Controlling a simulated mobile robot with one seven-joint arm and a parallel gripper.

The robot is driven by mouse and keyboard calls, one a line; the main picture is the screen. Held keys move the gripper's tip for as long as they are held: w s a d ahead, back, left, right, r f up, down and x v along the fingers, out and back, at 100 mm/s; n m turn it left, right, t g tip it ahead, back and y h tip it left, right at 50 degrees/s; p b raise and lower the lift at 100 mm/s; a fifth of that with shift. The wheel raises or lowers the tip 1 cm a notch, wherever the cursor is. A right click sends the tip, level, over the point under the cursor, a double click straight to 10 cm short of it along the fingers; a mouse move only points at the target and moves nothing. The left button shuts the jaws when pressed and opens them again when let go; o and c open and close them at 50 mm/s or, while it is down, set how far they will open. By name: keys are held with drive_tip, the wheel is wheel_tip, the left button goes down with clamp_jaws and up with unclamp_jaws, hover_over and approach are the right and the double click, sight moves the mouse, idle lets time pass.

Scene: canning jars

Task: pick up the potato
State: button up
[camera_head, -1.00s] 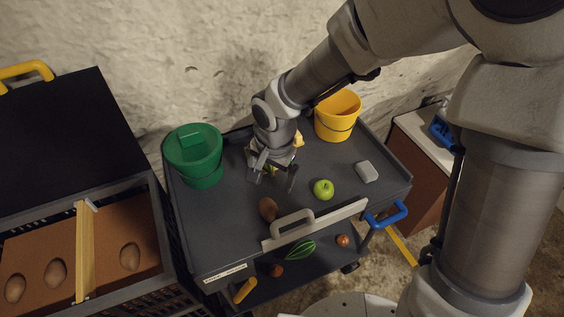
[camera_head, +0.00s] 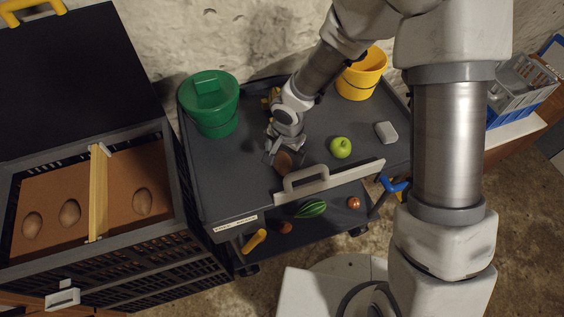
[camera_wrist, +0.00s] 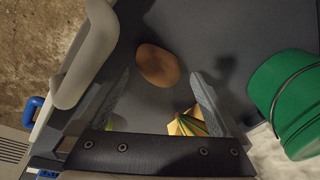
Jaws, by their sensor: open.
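A brown potato (camera_head: 284,160) lies on the top of the dark grey cart (camera_head: 235,185), close to its front handle. In the wrist view the potato (camera_wrist: 158,65) shows whole, near the fingertips and between their lines. My gripper (camera_head: 285,155) is over the potato in the head view, partly covering it. In the wrist view my gripper (camera_wrist: 161,76) is open, one finger to each side of the potato, with nothing held. I cannot tell how far above the cart top the fingertips are.
The grey handle (camera_head: 305,178) stands close to the potato. A green bucket (camera_head: 212,112), yellow bucket (camera_head: 362,75), green apple (camera_head: 341,148) and grey block (camera_head: 386,132) share the cart top. A yellow-green striped thing (camera_wrist: 190,122) is near one finger. Brown potato-like things lie in a crate (camera_head: 75,180).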

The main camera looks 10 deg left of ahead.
sight(282, 160)
drive_tip(key=shift+w+a+f, duration=0.1)
drive_tip(key=shift+f, duration=0.65)
drive_tip(key=shift+w+a+f, duration=0.1)
drive_tip(key=shift+f, duration=0.65)
drive_tip(key=shift+c, duration=0.3)
drive_tip(key=c, duration=0.6)
drive_tip(key=shift+c, duration=0.2)
